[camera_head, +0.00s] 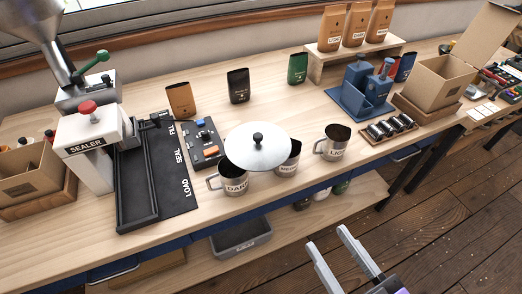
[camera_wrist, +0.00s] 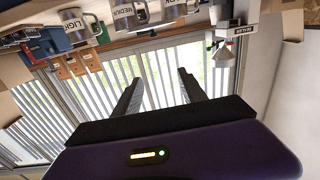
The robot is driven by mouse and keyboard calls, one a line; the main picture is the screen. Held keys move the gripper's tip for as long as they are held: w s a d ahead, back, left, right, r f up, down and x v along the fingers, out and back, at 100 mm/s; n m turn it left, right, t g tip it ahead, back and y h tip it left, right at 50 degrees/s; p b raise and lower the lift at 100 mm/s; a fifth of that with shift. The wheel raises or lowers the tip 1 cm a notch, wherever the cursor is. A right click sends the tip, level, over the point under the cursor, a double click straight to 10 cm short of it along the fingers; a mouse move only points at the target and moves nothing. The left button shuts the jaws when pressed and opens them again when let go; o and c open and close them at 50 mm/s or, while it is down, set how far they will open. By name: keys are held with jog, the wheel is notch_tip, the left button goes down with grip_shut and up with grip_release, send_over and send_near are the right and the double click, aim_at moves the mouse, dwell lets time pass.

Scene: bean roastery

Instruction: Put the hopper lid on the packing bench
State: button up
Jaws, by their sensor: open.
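The hopper lid (camera_head: 259,148) is a pale round disc with a black knob. In the head view it appears over the dark and medium mugs near the front edge of the packing bench (camera_head: 285,111), a light wood bench. Whether it rests on the mugs or on something else I cannot tell. My gripper (camera_head: 328,246) is open and empty, in front of the bench over the floor, below and to the right of the lid. In the wrist view my gripper's fingers (camera_wrist: 157,85) are apart with nothing between them; the lid is not clearly seen there.
A white sealer (camera_head: 88,145) with a black tray and a metal hopper (camera_head: 35,30) stand at left. Mugs (camera_head: 333,143) line the front edge. Bags, a blue stand (camera_head: 360,95) and an open carton (camera_head: 440,80) stand farther right. A grey bin (camera_head: 241,238) sits on the lower shelf.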

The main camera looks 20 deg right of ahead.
jog(key=w+r+t+b, duration=0.15)
jog(key=w+b, duration=0.25)
jog(key=w, duration=1)
notch_tip(320, 180, up, 2)
jog(key=g+b, duration=0.3)
send_over(260, 138)
jog(key=s+a, duration=0.1)
jog(key=s, duration=0.4)
jog(key=f, duration=0.1)
jog(key=f+g, duration=0.1)
jog(key=f, duration=0.1)
jog(key=f+g, duration=0.1)
jog(key=shift+s+d+f+m+h, duration=0.2)
jog(key=shift+s+m+h, duration=0.1)
jog(key=shift+s+m, duration=0.1)
jog(key=shift+w+f+g, duration=0.15)
jog(key=shift+f+g, duration=0.1)
jog(key=shift+w+f, duration=0.2)
jog(key=shift+w, duration=0.1)
jog(key=x, duration=0.6)
jog(key=shift+w+d+f, duration=0.25)
jog(key=shift+f, duration=0.05)
